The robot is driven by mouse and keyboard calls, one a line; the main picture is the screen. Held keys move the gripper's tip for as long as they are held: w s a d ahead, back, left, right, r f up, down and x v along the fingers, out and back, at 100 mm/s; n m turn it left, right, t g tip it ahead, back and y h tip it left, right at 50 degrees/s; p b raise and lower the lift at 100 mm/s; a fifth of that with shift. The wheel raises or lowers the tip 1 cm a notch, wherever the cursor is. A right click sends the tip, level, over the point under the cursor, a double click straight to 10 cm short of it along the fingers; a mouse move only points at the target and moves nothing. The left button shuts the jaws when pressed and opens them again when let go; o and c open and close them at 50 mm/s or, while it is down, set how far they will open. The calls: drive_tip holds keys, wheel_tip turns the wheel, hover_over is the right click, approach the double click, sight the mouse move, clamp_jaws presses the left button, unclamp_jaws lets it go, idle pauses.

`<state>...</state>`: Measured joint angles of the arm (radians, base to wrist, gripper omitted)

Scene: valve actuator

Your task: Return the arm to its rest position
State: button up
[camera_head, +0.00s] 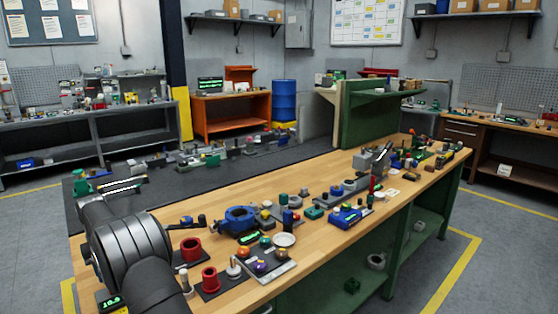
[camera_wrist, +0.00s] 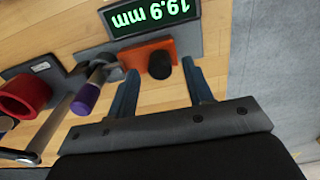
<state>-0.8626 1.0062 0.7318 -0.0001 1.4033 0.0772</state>
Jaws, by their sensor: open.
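My gripper (camera_wrist: 159,66) shows in the wrist view with its two blue-grey fingers spread and nothing held between them. Beyond the fingertips are an orange block (camera_wrist: 145,52) with a black knob (camera_wrist: 160,65) and a small display (camera_wrist: 152,17) reading 19.9 mm. Whether the fingers touch the orange block I cannot tell. In the head view my dark arm fills the lower left, over the near end of the wooden workbench (camera_head: 330,235). The gripper's fingers are not clearly visible there.
Red cylinders (camera_head: 191,249), a blue ring-shaped valve part (camera_head: 240,219) and a panel with coloured knobs (camera_head: 270,268) stand on the bench near my arm. In the wrist view a red ring (camera_wrist: 22,97) and purple-tipped handle (camera_wrist: 85,98) lie left of the fingers. Grey floor (camera_wrist: 275,60) is at right.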

wheel_tip(320, 180, down, 2)
drive_tip(key=shift+s+a, duration=0.25)
drive_tip(key=shift+o, duration=0.4)
idle(1.5)
drive_tip(key=o, duration=0.3)
drive_tip(key=shift+r, duration=0.3)
drive_tip(key=o, duration=0.8)
drive_tip(key=r, duration=0.2)
drive_tip(key=d+r, duration=0.1)
drive_tip(key=r, duration=0.1)
drive_tip(key=s+r, duration=0.1)
drive_tip(key=shift+d+r, duration=0.15)
drive_tip(key=shift+r, duration=0.25)
wheel_tip(320, 180, up, 8)
drive_tip(key=s+d, duration=0.2)
drive_tip(key=d, duration=0.1)
wheel_tip(320, 180, down, 9)
drive_tip(key=shift+s+a+f, duration=0.1)
drive_tip(key=shift+s+f, duration=0.05)
drive_tip(key=shift+f, duration=0.05)
drive_tip(key=shift+r, duration=0.1)
